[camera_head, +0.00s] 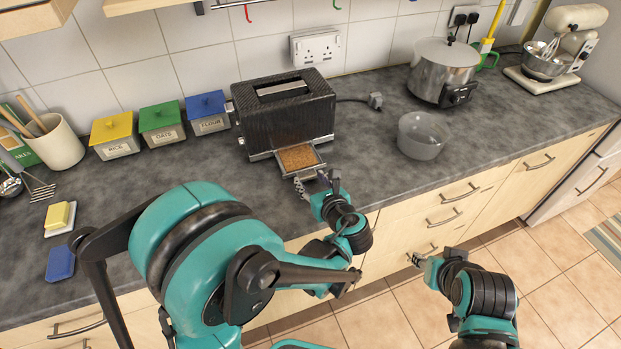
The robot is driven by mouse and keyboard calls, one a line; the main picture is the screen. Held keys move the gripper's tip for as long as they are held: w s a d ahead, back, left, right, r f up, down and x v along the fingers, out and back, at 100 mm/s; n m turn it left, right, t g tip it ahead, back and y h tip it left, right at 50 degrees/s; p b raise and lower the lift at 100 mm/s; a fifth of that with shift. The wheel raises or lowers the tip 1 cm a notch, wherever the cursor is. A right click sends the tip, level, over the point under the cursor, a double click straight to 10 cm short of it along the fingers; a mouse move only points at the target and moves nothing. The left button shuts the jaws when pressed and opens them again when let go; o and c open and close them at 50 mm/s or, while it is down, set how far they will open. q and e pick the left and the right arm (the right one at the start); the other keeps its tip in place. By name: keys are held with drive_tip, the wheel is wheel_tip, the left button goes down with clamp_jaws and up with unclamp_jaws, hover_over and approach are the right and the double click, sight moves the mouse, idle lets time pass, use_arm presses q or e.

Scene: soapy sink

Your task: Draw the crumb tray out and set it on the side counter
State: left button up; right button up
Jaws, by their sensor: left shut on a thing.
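The crumb tray (300,158), with brown crumbs in it, sticks partly out of the low front of the black toaster (285,112). Its back part is hidden inside the toaster. My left gripper (316,183) is at the tray's front edge and is shut on the tray. My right gripper (416,260) is in front of the drawers, away from the tray; its fingers are too small to tell open from shut.
A clear bowl (422,136) stands right of the tray, with a steel pot (443,72) behind it. Yellow, green and blue canisters (161,124) stand left of the toaster. The counter left of the tray is largely clear.

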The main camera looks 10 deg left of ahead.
use_arm(q)
drive_tip(key=shift+s+d, duration=0.7)
drive_tip(key=shift+s, duration=0.35)
drive_tip(key=shift+s+d, duration=0.65)
drive_tip(key=shift+s, duration=0.35)
drive_tip(key=shift+s+d, duration=0.1)
drive_tip(key=shift+f+v, duration=0.2)
drive_tip(key=shift+v, duration=1.8)
